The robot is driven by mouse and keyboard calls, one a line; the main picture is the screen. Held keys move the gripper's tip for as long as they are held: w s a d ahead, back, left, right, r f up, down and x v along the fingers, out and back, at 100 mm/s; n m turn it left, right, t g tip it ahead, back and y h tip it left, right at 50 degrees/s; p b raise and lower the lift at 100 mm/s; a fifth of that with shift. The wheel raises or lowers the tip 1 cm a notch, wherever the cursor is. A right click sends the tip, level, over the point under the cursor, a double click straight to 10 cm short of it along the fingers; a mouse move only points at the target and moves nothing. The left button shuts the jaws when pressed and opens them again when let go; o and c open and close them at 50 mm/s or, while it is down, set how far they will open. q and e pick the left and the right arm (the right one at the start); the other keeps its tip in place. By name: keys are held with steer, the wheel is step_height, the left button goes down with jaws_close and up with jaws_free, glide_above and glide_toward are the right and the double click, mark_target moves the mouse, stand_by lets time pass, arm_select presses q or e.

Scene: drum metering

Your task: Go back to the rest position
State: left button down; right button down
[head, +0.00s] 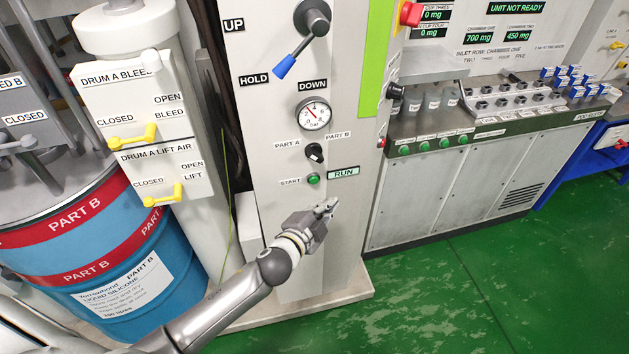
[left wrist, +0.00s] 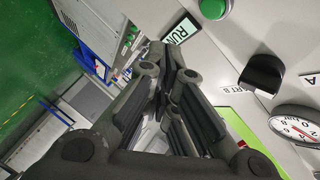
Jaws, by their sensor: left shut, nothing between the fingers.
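My left gripper (head: 326,208) is shut and empty in the head view. It is in front of the grey control column (head: 262,190), below and beside the green START button (head: 313,179) and the RUN label (head: 344,173). In the left wrist view the closed fingers (left wrist: 168,75) point toward the panel, with the RUN label (left wrist: 180,28) and the green button (left wrist: 214,8) beyond them. I cannot tell from the views whether the fingertips touch the panel. My right gripper is in neither view.
A blue PART B drum (head: 105,265) stands at the left under valve boxes with yellow handles (head: 132,138). The column has a blue-tipped lever (head: 286,66), a gauge (head: 313,113) and a black selector (head: 314,153). A metering bench (head: 440,195) stands at the right. Green floor (head: 470,290) is clear.

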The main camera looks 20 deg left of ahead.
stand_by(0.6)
arm_select(q)
steer(key=s+a+f+n+g+y+b, duration=0.15)
steer(key=s+f, duration=0.35)
steer(key=f, duration=0.6)
steer(key=s+a+f+n+g, duration=0.25)
steer(key=s+f, duration=0.35)
steer(key=f, duration=0.5)
steer(key=s+a+f+n+g+y+b, duration=0.1)
steer(key=s+a+f+n+g, duration=0.3)
steer(key=f, duration=0.7)
steer(key=s+f+n+g, duration=0.1)
steer(key=s+f+g, duration=0.1)
steer(key=s+f, duration=0.4)
steer(key=s+f+n+g+b, duration=0.1)
steer(key=s+f, duration=0.4)
steer(key=s, duration=1.2)
steer(key=s+f+n+g+b, duration=0.1)
steer(key=s+f+g, duration=0.2)
steer(key=s+f, duration=0.3)
steer(key=s, duration=0.5)
steer(key=shift+s+f, duration=0.15)
steer(key=shift+f, duration=0.2)
steer(key=shift+d, duration=0.1)
